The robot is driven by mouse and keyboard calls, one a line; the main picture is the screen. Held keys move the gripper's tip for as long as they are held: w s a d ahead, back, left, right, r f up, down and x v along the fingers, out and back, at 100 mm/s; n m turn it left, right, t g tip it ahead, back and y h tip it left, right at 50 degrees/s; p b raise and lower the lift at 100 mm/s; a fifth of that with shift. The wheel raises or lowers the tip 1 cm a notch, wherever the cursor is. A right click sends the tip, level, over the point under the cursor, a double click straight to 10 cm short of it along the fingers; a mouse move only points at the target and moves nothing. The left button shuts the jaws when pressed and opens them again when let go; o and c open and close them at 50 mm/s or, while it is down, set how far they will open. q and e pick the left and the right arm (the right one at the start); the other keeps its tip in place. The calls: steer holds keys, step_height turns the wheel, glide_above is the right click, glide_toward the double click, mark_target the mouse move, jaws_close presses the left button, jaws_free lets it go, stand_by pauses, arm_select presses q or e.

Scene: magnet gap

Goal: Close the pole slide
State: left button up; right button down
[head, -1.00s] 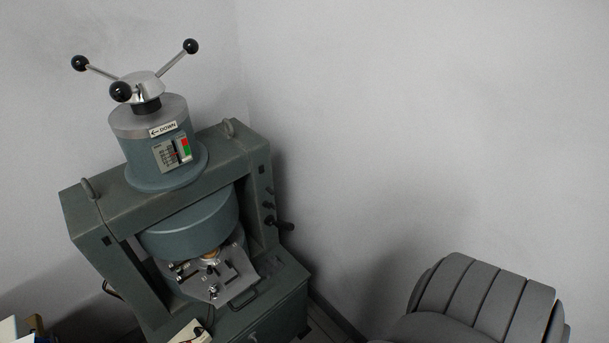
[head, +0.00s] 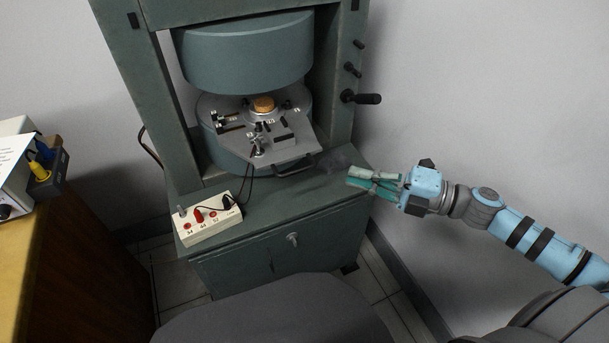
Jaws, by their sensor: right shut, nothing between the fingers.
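The magnet press stands in the middle of the head view, with a thick upper pole (head: 250,55) above a gap. In the gap a grey metal slide plate (head: 285,153) lies on the lower pole, its front edge jutting toward me. A dark curved handle (head: 297,168) is at its front. A round tan piece (head: 263,103) and small clamps sit on the plate. My right gripper (head: 358,178) is shut and empty, to the right of the handle and apart from it, over the cabinet's right side. My left gripper is out of view.
A white terminal box (head: 209,220) with wires running to the slide stands on the cabinet top (head: 270,204). A dark side lever (head: 362,98) sticks out of the frame's right post. A wooden desk (head: 60,235) with instruments is at the left.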

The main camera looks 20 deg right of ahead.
mark_target(307, 152)
steer(key=x, duration=0.3)
steer(key=b+x, duration=0.1)
steer(key=x, duration=0.2)
steer(key=b+x, duration=0.1)
steer(key=x, duration=0.3)
steer(key=shift+w+r, duration=0.1)
steer(key=shift+r, duration=0.2)
steer(key=w, duration=0.1)
steer(key=w+b, duration=0.1)
steer(key=shift+w+f, duration=0.2)
steer(key=shift+w, duration=0.15)
steer(key=shift+w+b, duration=0.35)
steer(key=shift+w, duration=0.2)
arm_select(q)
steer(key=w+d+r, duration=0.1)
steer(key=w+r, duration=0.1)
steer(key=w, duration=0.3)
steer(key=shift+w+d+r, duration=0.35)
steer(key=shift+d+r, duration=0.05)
arm_select(e)
steer(key=shift+r, duration=0.1)
